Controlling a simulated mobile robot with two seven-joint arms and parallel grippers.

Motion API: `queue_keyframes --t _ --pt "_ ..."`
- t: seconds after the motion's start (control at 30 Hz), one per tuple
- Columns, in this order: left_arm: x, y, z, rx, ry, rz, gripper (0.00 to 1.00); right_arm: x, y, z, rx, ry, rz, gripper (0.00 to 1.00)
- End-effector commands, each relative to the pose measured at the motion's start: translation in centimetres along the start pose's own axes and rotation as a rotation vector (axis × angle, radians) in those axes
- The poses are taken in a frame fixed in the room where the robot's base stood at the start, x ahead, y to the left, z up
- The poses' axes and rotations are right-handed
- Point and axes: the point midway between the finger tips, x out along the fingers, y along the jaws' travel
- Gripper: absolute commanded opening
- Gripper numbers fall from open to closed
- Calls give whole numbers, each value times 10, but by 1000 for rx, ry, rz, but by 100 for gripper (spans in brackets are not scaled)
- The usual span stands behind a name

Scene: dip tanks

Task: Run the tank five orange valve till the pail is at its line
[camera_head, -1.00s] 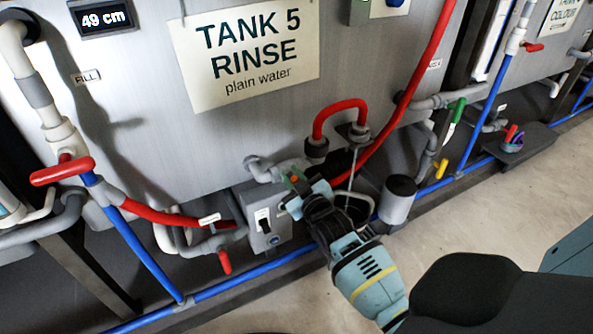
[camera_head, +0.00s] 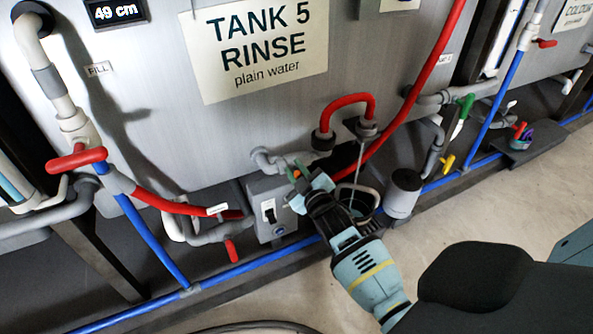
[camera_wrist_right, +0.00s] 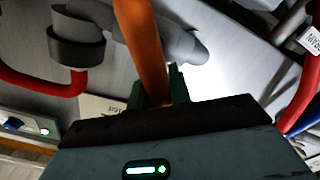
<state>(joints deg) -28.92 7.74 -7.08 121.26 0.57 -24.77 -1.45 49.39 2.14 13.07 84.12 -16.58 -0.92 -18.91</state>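The orange valve handle (camera_wrist_right: 142,45) fills the middle of the right wrist view and runs down between my right fingers (camera_wrist_right: 157,92). In the head view only a small orange bit shows at my right fingertips (camera_head: 299,175), below the tank 5 sign (camera_head: 255,45). My right gripper appears shut on the handle. The pail (camera_head: 369,201) stands behind my right wrist, which hides part of it. A thin pale line, like a stream, drops into it from under the red hose fitting. Its fill line and water level cannot be made out. My left gripper is out of view.
A grey switch box (camera_head: 270,212) sits left of my right gripper. A grey cylinder (camera_head: 404,194) stands right of the pail. A red-handled valve (camera_head: 77,160) is at the left. A blue pipe (camera_head: 240,271) runs along the floor edge. The display (camera_head: 117,11) reads 49 cm.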

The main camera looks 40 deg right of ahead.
Motion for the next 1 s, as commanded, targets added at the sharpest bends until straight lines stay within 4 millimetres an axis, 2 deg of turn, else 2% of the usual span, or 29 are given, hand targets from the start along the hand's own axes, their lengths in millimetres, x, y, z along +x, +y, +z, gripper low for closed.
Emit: queue_keyframes --t 0.03,0.17,0.53,1.0 --pt "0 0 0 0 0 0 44 0 0 1 1 -2 -1 25" --pt "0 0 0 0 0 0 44 0 0 1 1 -2 -1 42" --pt "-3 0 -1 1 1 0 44 -6 0 0 2 -2 -1 42" --pt "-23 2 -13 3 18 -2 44 -70 1 -1 2 -1 0 42"
